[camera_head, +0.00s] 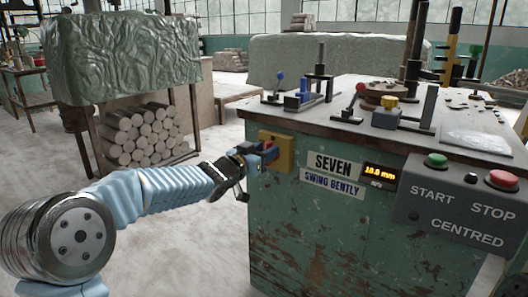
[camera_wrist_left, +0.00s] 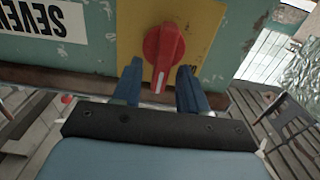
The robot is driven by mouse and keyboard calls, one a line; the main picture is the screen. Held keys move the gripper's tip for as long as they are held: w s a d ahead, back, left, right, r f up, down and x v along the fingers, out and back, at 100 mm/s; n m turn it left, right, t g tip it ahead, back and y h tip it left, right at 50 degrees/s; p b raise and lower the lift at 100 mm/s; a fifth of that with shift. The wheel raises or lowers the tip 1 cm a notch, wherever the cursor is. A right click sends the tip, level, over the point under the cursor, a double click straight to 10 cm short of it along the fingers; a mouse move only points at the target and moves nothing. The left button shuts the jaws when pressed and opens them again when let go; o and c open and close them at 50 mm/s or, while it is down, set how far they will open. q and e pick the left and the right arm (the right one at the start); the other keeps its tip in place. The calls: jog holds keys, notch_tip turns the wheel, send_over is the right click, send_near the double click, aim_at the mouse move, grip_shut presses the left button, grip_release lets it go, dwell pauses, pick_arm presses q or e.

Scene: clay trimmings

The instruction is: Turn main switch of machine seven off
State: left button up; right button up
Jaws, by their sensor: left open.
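The main switch is a red rotary knob (camera_wrist_left: 164,46) with a white pointer line on a yellow plate (camera_head: 284,152). It sits on the left part of the green machine's front, beside a sign reading SEVEN (camera_head: 330,163). The wrist view is turned over, so the sign is upside down there. My left gripper (camera_head: 256,158) is at the knob. In the left wrist view its two blue fingers (camera_wrist_left: 160,84) are apart, one on each side of the knob's lower end. I cannot tell whether they touch it. My right gripper is not in view.
A grey panel (camera_head: 455,200) with a green START button (camera_head: 436,160) and a red STOP button (camera_head: 502,180) is to the right. A display (camera_head: 380,172) reads 10.0 mm. Levers and tools stand on the machine top. A covered rack (camera_head: 125,60) stands at the back left.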

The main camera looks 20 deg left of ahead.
pick_arm(q)
grip_shut()
jog(key=n+p, duration=0.2)
jog(key=p, duration=0.1)
jog(key=shift+w+a+r+n, duration=0.1)
jog(key=shift+a+r+n, duration=0.05)
jog(key=shift+a+n, duration=0.15)
jog(key=shift+w+a+f+n+p, duration=0.1)
jog(key=shift+a+f+n+p, duration=0.25)
jog(key=shift+n+p, duration=1.7)
jog(key=shift+w+a+f+n+p, duration=0.1)
jog(key=shift+f+n+p, duration=0.65)
jog(key=shift+n, duration=2.25)
jog(key=shift+w+a+f+n+p, duration=0.15)
jog(key=shift+a+n+p, duration=0.1)
jog(key=shift+n+p, duration=1.9)
jog(key=shift+s+n+b, duration=0.1)
jog(key=shift+n+b, duration=0.25)
jog(key=shift+n, duration=0.25)
